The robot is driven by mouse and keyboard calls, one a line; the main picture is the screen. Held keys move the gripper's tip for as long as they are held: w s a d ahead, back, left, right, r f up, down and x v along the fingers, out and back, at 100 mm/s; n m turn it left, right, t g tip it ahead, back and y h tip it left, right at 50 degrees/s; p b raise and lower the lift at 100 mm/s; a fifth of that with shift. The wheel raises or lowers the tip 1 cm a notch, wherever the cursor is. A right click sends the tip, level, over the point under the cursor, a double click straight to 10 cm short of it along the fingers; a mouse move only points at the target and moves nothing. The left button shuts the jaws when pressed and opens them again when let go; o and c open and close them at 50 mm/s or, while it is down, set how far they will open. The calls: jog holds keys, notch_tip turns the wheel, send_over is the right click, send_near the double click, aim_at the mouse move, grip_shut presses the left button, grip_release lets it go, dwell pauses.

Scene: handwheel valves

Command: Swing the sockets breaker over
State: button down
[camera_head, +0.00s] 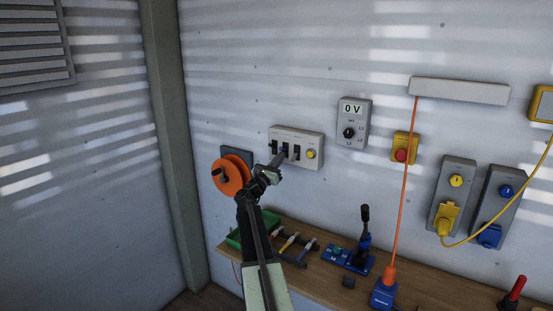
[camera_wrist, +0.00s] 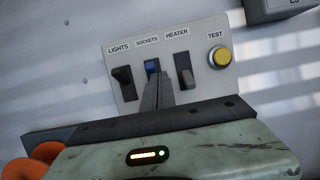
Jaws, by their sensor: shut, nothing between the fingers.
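The breaker panel (camera_head: 312,138) is a pale grey box on the wall. It also fills the middle of the wrist view (camera_wrist: 207,57), with labels LIGHTS, SOCKETS, HEATER and TEST. The sockets breaker (camera_wrist: 152,67) shows a blue upper part under its label. Its lower part is hidden behind my fingers. My gripper (camera_wrist: 159,82) is shut and empty, its fingertips right in front of the sockets breaker's lower part. I cannot tell whether they touch it. In the head view my gripper (camera_head: 280,156) reaches the panel's lower left area.
The dark lights lever (camera_wrist: 123,83) and the heater lever (camera_wrist: 189,77) sit close on either side. A yellow test button (camera_wrist: 220,57) is at the right. An orange reel (camera_head: 231,175) is left of my arm. A bench (camera_head: 325,268) with tools lies below.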

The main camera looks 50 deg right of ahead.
jog(key=s+a+r+p, duration=0.1)
jog(key=a+p, duration=0.1)
jog(key=a, duration=0.7)
jog(key=shift+s+a+r, duration=0.25)
jog(key=shift+a+r, duration=0.15)
